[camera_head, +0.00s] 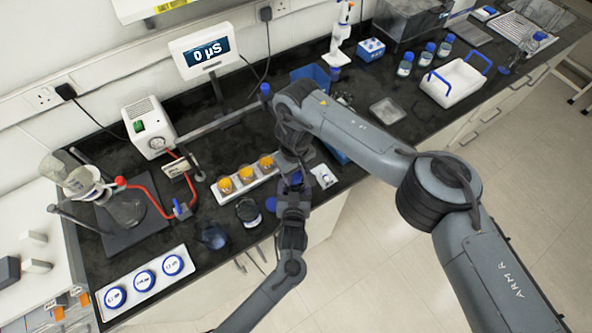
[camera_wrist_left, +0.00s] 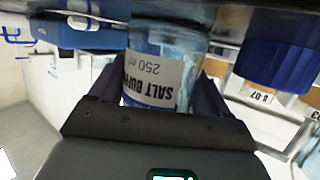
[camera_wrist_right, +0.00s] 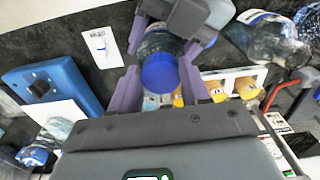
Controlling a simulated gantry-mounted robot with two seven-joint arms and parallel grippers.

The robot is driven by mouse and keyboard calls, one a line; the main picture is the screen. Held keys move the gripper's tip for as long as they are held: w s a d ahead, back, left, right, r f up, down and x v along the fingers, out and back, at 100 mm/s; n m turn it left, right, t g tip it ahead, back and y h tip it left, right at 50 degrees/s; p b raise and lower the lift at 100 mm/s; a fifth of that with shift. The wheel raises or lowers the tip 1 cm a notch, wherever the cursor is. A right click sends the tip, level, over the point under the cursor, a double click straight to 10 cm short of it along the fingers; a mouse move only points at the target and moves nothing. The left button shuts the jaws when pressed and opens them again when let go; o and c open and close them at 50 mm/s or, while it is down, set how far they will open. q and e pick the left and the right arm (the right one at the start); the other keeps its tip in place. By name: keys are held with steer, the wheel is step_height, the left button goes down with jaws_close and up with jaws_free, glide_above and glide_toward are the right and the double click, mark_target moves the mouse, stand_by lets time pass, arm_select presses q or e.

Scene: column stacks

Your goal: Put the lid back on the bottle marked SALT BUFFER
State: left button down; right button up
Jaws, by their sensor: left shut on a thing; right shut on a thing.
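The bottle marked SALT BUFFER (camera_wrist_left: 150,78) is between the fingers of my left gripper (camera_wrist_left: 155,100) in the left wrist view. Its label reads upside down there, and its neck is hidden. A blue lid (camera_wrist_right: 160,72) is between the fingertips of my right gripper (camera_wrist_right: 160,82) in the right wrist view, with the clear bottle (camera_wrist_right: 158,43) right behind it. I cannot tell whether the lid is seated on the neck. In the head view my right gripper (camera_head: 294,163) is just above my left gripper (camera_head: 293,200), both over the bench's front edge.
A white tray (camera_head: 122,316) with three blue lids lies front left. A rack of three orange pots (camera_head: 246,177) stands left of my grippers. A dark bottle (camera_head: 248,212) and a blue bottle (camera_head: 212,235) stand near the front edge. A white carrier (camera_head: 455,84) is far right.

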steer(key=m, duration=0.6)
steer(key=shift+a+m, duration=0.2)
steer(key=shift+m, duration=0.1)
steer(key=m, duration=0.4)
steer(key=o, duration=1)
steer(key=shift+r, duration=0.1)
steer(key=shift+r, duration=2.15)
